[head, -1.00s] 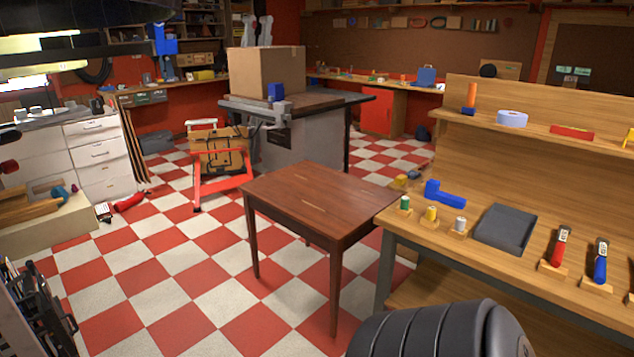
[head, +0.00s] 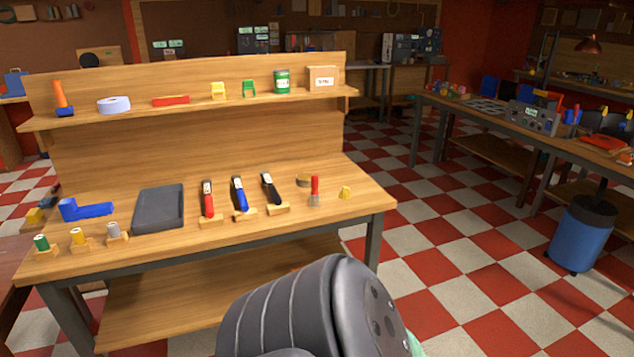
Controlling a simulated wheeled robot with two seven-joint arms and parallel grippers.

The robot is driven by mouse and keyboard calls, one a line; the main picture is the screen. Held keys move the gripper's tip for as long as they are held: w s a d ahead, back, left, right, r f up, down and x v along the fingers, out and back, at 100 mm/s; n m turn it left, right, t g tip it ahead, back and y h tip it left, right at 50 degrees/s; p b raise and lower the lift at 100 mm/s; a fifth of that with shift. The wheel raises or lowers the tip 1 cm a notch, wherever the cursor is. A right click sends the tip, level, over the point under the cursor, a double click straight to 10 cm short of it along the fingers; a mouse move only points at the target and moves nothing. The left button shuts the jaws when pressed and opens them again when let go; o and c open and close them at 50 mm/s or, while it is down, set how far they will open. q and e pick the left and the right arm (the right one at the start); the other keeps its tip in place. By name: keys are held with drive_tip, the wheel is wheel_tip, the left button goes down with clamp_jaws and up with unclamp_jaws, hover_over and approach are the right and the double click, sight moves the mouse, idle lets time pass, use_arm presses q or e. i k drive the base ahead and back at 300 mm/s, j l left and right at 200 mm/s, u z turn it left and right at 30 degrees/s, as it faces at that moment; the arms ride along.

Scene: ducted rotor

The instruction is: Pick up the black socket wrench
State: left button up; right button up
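A black-handled tool (head: 271,188), which appears to be the black socket wrench, leans on a small wooden holder on the workbench. It is the rightmost of three similar tools. A blue-handled one (head: 239,194) and a red-handled one (head: 207,199) stand to its left. The black tool is unobstructed, but its head is too small to make out in detail. Neither of my grippers shows in the head view. A dark grey ribbed link of mine fills the bottom middle, in front of the bench.
The workbench (head: 300,222) also holds a dark grey case (head: 158,208), a red-handled brush (head: 314,190) and a blue block-like part (head: 85,210). A raised shelf (head: 200,108) runs along its back. A blue bin (head: 580,238) stands at right. Checkered floor is open right of the bench.

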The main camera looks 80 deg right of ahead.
sight(264, 174)
drive_tip(key=z, duration=2.4)
drive_tip(key=i+l+u, duration=0.15)
drive_tip(key=l+u, duration=0.15)
drive_tip(key=u, duration=0.2)
drive_tip(key=i+l+u, duration=0.1)
drive_tip(key=l+u, duration=0.4)
drive_tip(key=j, duration=0.15)
